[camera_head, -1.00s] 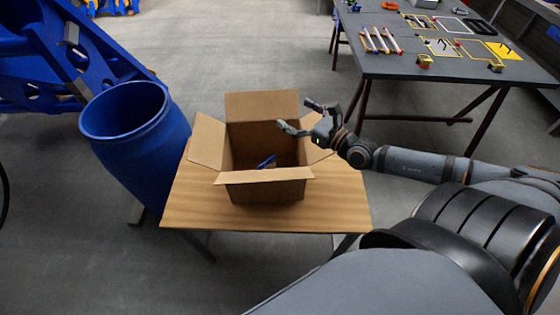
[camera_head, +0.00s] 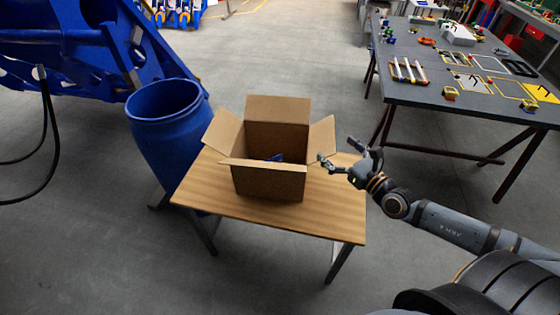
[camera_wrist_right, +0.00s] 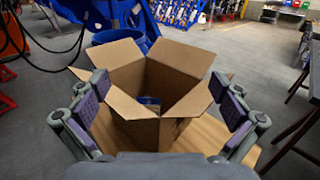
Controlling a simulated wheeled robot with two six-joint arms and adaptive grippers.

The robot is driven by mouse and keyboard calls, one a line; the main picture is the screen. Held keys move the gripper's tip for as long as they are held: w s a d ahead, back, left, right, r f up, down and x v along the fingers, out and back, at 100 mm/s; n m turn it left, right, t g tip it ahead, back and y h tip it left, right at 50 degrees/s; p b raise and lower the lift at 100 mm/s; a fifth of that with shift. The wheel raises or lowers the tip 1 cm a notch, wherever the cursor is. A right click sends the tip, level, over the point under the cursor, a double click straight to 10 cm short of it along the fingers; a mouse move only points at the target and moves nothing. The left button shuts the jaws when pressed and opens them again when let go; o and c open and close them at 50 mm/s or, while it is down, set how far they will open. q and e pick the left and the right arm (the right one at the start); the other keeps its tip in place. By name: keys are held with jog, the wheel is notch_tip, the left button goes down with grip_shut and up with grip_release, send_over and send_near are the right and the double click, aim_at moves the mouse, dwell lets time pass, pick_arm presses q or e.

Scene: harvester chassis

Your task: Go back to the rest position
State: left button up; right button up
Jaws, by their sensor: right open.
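My right gripper (camera_head: 337,158) is open and empty, just right of the open cardboard box (camera_head: 268,182) in the head view. In the right wrist view its two fingers (camera_wrist_right: 160,118) stand wide apart with the cardboard box (camera_wrist_right: 141,130) beyond them. A blue object (camera_head: 275,158) lies inside the box, mostly hidden by the walls. It also shows small in the right wrist view (camera_wrist_right: 149,100). My left gripper is not in view.
The box stands on a small wooden table (camera_head: 240,207). A blue barrel (camera_head: 170,135) stands at the table's left. A dark worktable (camera_head: 440,95) with tools and parts is at the back right. Blue machinery (camera_head: 75,50) fills the upper left. Grey floor is clear in front.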

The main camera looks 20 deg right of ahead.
jog(key=shift+w+f, duration=0.1)
jog(key=shift+w, duration=0.1)
jog(key=shift+s, duration=0.15)
jog(key=s+d+f+m+g+h+b, duration=0.2)
jog(key=d+f+m+h, duration=0.2)
jog(key=d+f+m, duration=0.45)
jog(key=s+d+f+m+g+h+b, duration=0.2)
jog(key=d+f+m+h, duration=0.35)
jog(key=d+f, duration=0.55)
jog(key=s+d+f+m+g+b, duration=0.1)
jog(key=s+f+m+g, duration=0.4)
jog(key=f, duration=1)
jog(key=s+a+f+m+g+b, duration=0.2)
jog(key=s+a+f+m, duration=0.3)
jog(key=s+f, duration=0.5)
jog(key=s+a+f+m+g+b, duration=0.1)
jog(key=s+a+f+m+g, duration=0.15)
jog(key=s+f+m, duration=0.85)
jog(key=s+a+f+m+g+y+b, duration=0.1)
jog(key=s+a+f+m+y, duration=0.1)
jog(key=s+a+f, duration=0.3)
jog(key=s+a+f+m+g+y+b, duration=0.1)
jog(key=s+a+f, duration=0.4)
jog(key=a, duration=0.7)
jog(key=shift+s+a+f+m+g+y, duration=0.2)
jog(key=shift+s+f+m+g+y, duration=0.15)
jog(key=shift+f+m+y, duration=0.35)
